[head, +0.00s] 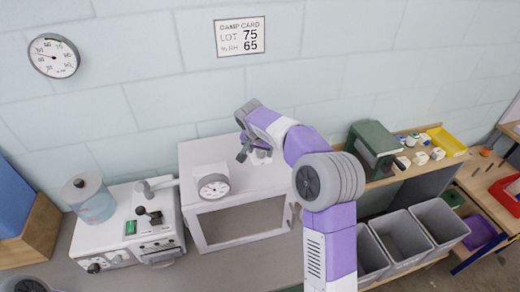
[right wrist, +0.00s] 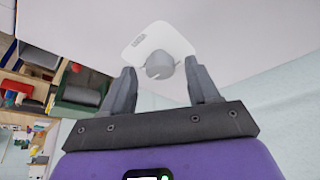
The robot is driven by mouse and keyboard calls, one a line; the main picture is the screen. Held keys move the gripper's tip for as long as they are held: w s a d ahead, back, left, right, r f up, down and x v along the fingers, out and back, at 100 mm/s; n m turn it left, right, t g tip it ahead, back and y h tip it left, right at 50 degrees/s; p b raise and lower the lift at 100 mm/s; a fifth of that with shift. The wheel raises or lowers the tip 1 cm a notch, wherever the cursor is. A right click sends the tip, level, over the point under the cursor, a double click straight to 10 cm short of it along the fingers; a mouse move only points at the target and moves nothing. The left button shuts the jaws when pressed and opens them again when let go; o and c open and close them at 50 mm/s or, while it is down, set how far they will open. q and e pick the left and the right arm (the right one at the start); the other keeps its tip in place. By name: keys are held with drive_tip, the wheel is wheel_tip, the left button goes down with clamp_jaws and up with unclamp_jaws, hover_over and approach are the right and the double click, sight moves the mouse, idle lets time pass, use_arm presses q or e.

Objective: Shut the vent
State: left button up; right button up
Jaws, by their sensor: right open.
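A white humidity box (head: 235,180) with a dark open front stands against the wall, and a round dial gauge (head: 214,187) is on it. A small pale vent knob (head: 261,154) is on its top, partly hidden by my right gripper. In the right wrist view the vent shows as a rounded grey knob (right wrist: 159,63) on a white plate with a small label. My right gripper (head: 243,153) is open, with its two fingers on either side of the knob in the wrist view. I cannot tell whether they touch it. My left gripper is not in view.
A white machine (head: 130,225) with levers and a blue-grey canister (head: 90,198) stand left of the box. Grey bins (head: 402,236), a green device (head: 372,148) and a yellow tray (head: 446,141) are to the right. A wall dial (head: 54,56) and damp card (head: 240,37) hang above.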

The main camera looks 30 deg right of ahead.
drive_tip(key=c, duration=1)
drive_tip(key=shift+c, duration=0.2)
drive_tip(key=shift+n, duration=0.4)
drive_tip(key=shift+d+n+t+y, duration=0.1)
drive_tip(key=shift+n+t+y, duration=0.35)
drive_tip(key=shift+n, duration=0.65)
drive_tip(key=n+y+p, duration=0.1)
drive_tip(key=n, duration=0.2)
drive_tip(key=shift+s+d+r+n, duration=0.1)
drive_tip(key=shift+n, duration=0.2)
drive_tip(key=n+y+p, duration=0.1)
drive_tip(key=n, duration=0.2)
drive_tip(key=n+y+p, duration=0.2)
drive_tip(key=n, duration=0.1)
drive_tip(key=shift+d, duration=0.2)
drive_tip(key=n+p, duration=0.1)
drive_tip(key=n, duration=0.1)
drive_tip(key=n+y+p, duration=0.1)
drive_tip(key=n, duration=0.2)
drive_tip(key=shift+d+g+y, duration=0.1)
drive_tip(key=shift+g+y, duration=0.15)
drive_tip(key=shift+g, duration=0.1)
drive_tip(key=shift+n, duration=0.3)
